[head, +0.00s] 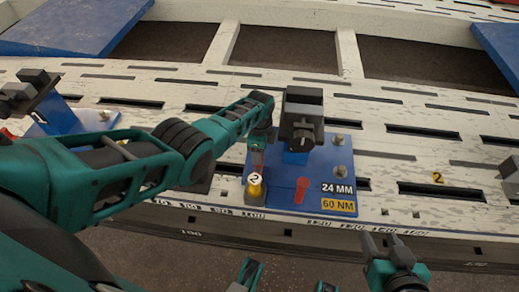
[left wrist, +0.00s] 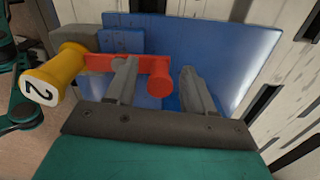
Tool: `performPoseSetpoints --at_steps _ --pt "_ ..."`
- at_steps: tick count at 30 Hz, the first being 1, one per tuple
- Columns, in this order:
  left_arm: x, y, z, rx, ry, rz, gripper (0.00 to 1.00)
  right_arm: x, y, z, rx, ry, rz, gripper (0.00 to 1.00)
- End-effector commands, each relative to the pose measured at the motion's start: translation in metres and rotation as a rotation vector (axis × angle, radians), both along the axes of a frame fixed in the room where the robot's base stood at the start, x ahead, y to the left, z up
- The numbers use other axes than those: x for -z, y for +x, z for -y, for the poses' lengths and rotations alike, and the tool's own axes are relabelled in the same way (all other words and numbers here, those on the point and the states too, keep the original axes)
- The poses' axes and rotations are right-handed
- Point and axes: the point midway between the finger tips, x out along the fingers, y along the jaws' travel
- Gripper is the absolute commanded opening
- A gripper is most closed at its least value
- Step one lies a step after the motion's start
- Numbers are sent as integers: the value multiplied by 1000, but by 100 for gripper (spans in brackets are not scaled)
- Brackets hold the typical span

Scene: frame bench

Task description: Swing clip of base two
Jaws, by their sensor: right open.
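Base two is a blue plate (head: 325,172) marked 24 MM and 60 NM, with a dark block (head: 302,108) at its back. Its clip has a yellow knob (head: 255,188) marked 2 and a red arm (head: 257,162). In the left wrist view the red arm (left wrist: 100,63) runs from the yellow knob (left wrist: 55,75) to a red round end (left wrist: 160,82). My left gripper (left wrist: 160,88) is open, its fingers on either side of that end; contact cannot be told. In the head view, my left gripper (head: 260,138) partly hides the clip. My right gripper (head: 382,245) is open and empty at the front.
A red shape (head: 301,190) lies on the blue plate right of the knob. Another blue base (head: 75,118) is at the left. The slotted white bench (head: 420,165) is mostly clear to the right.

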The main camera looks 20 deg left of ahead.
Motion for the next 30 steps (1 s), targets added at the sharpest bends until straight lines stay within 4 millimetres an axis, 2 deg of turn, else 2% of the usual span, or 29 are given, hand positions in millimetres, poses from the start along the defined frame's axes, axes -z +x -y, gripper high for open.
performPoseSetpoints --at_steps 6,11,24,30 --pt "-1 0 0 0 0 0 53 -1 0 0 0 0 0 51" --pt "-16 0 0 0 0 1 53 -13 0 0 2 0 4 51" --pt "-98 0 -1 0 0 2 53 -67 -1 4 2 -11 5 51" --pt "-123 0 0 0 0 0 53 -79 -1 5 3 -11 6 51"
